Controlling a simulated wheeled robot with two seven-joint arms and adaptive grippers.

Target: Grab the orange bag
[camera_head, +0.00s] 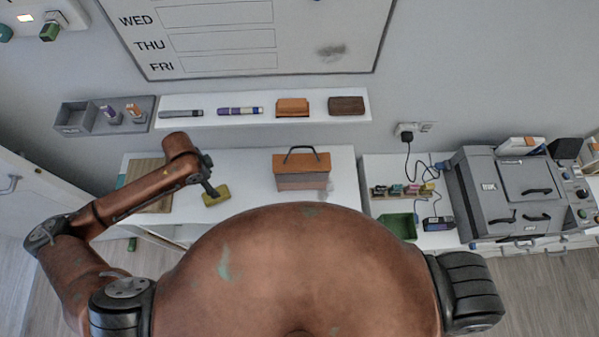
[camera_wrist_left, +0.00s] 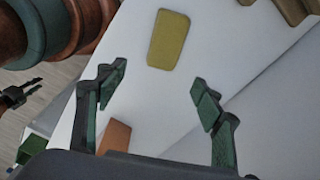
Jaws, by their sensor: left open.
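The orange bag (camera_head: 302,172) stands upright on the white desk in the head view. It has an orange top, a greyish lower part and a dark arched handle on top. My left gripper (camera_head: 210,190) is to the left of the bag, over the desk near a yellow sponge-like block (camera_head: 216,195), apart from the bag. In the left wrist view the left gripper (camera_wrist_left: 160,105) has its fingers spread with nothing between them. An orange patch, likely part of the bag (camera_wrist_left: 115,136), shows low in that view, partly hidden by the gripper body.
A wall shelf (camera_head: 182,118) above the desk holds markers, an orange block and a dark brown block. A wooden board (camera_head: 150,205) lies at the desk's left. A green bin (camera_head: 400,227) and a grey machine (camera_head: 500,195) are at the right. The desk between sponge and bag is clear.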

